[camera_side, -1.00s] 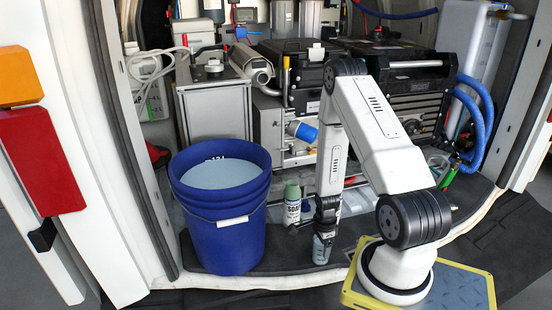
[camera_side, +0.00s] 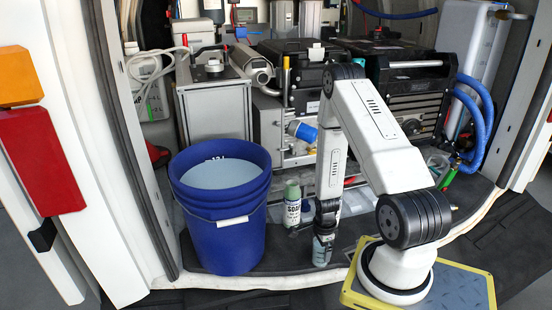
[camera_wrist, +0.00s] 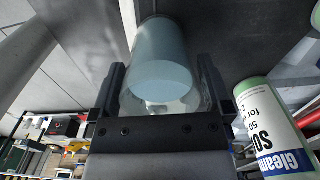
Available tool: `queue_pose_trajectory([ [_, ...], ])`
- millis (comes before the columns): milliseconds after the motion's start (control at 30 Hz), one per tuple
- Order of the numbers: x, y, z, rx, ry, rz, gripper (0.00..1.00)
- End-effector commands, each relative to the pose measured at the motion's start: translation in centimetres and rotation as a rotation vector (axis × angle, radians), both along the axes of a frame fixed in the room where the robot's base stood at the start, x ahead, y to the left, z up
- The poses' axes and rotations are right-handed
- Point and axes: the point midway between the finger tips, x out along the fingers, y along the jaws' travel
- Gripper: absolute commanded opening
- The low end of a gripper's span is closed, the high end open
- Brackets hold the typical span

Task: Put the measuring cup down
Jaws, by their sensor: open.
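The measuring cup (camera_side: 321,251) is a small clear cylinder with bluish contents, standing upright at the front edge of the dark floor, just below my wrist. In the wrist view the cup (camera_wrist: 160,65) sits between the two dark fingers. My gripper (camera_side: 324,236) is open around the cup, with a finger on each side. Any small gap between fingers and cup is hard to make out. The cup's base and its contact with the floor are small in the side view.
A green-capped soap bottle (camera_side: 292,205) stands close to the left of my gripper; it is at the right in the wrist view (camera_wrist: 270,130). A large blue bucket (camera_side: 228,245) of pale liquid stands further left. Equipment cases (camera_side: 415,95) fill the back. The floor edge is close in front.

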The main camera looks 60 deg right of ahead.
Motion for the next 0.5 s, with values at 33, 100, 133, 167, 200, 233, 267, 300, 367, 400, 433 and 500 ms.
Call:
queue_pose_trajectory([
  [33, 0.0, 0.0, 0.0, 0.0, 0.0, 0.0, 1.0],
  [100, 0.0, 0.0, 0.1, 0.0, 0.0, 0.0, 1.0],
  [133, 0.0, 0.0, 0.2, 0.0, 0.0, 0.0, 1.0],
  [167, 0.0, 0.0, 0.3, 0.0, 0.0, 0.0, 1.0],
  [200, 0.0, 0.0, 0.4, -0.001, -0.001, 0.0, 1.0],
  [233, 0.0, 0.0, 0.5, -0.001, -0.001, 0.0, 1.0],
  [267, 0.0, 0.0, 0.7, -0.001, -0.001, 0.0, 1.0],
  [300, 0.0, 0.0, 0.9, -0.001, -0.001, 0.0, 1.0],
  [367, 0.0, -0.1, 1.3, -0.001, -0.001, 0.0, 1.0],
  [400, 0.1, -0.1, 1.6, -0.002, -0.001, 0.0, 1.0],
  [433, 0.1, -0.1, 1.9, -0.002, -0.001, 0.0, 1.0],
  [500, 0.0, -0.1, 2.5, -0.002, -0.001, 0.0, 1.0],
])
